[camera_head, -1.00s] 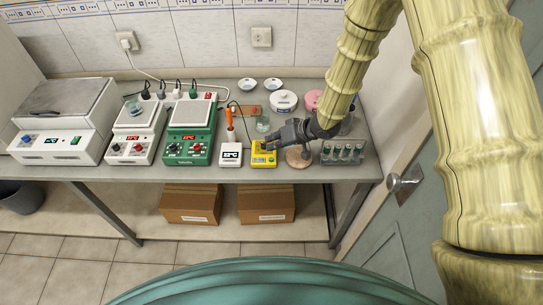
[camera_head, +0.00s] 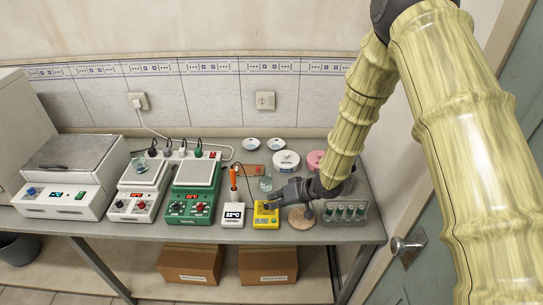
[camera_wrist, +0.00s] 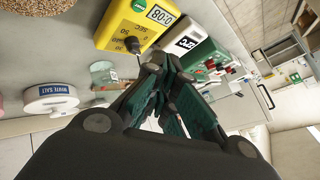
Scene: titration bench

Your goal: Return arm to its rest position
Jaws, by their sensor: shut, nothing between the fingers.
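My arm comes down from the upper right in the head view. My gripper (camera_head: 275,204) is over the bench (camera_head: 225,233), right at the yellow meter (camera_head: 265,217). In the wrist view my gripper (camera_wrist: 163,66) is shut with its fingertips together and nothing between them. The yellow meter (camera_wrist: 138,22) with a lit display and a dark knob lies just beyond the fingertips there. I cannot tell whether the fingertips touch it.
A cork ring (camera_head: 301,218) and a rack of vials (camera_head: 345,211) stand right of my gripper. A white thermometer unit (camera_head: 233,214), a green stirrer (camera_head: 188,206) and a white stirrer (camera_head: 132,206) stand left. A glass beaker (camera_wrist: 103,74) and a white salt jar (camera_wrist: 51,98) are close by.

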